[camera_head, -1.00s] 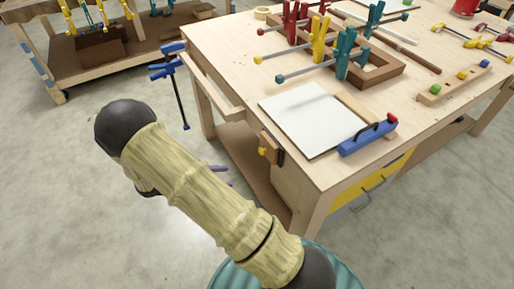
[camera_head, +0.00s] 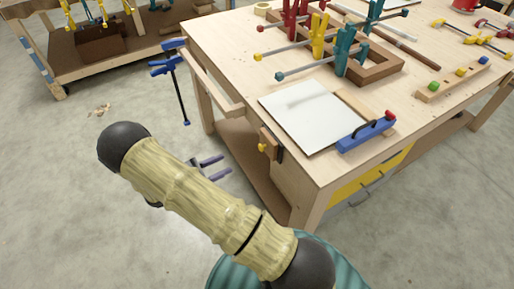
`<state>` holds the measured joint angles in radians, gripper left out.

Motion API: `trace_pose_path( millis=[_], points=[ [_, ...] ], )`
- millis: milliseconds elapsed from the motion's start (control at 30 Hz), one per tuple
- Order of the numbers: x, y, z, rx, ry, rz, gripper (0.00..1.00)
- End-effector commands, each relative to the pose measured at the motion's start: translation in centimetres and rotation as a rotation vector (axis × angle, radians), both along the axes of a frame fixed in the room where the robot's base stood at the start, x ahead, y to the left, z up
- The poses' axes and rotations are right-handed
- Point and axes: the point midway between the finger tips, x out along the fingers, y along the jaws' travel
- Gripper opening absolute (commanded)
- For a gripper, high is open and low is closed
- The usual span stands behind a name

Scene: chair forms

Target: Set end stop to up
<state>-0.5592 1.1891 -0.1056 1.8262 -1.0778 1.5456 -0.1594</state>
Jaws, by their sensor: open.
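My gripper (camera_head: 226,164) shows as two purple-grey fingers beyond my arm, spread apart and empty. In the picture it is left of and below the block, apart from it. My arm hides the gripper's base.
The workbench (camera_head: 220,40) carries a white panel (camera_head: 312,115), a blue bar with a black handle and red knob (camera_head: 366,135), and several clamps on a wooden frame. A blue clamp (camera_head: 180,90) hangs at its left. A cart (camera_head: 50,65) stands behind. Floor between is open.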

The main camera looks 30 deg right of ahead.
Motion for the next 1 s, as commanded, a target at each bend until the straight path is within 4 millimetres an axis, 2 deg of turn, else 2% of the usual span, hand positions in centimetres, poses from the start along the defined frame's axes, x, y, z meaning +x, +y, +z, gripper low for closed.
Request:
trace_pose_path(
  millis=[100,700,833,1000],
  points=[
    [0.0,-2.3,0.2,-0.001,0.002,-0.005,0.44],
    [0.3,-12.5,0.1,0.001,0.001,-0.003,0.44],
    [0.4,-13.6,0.0,0.001,0.001,-0.002,0.44],
    [0.4,-13.9,0.0,0.001,0.000,-0.001,0.44]
  ],
)
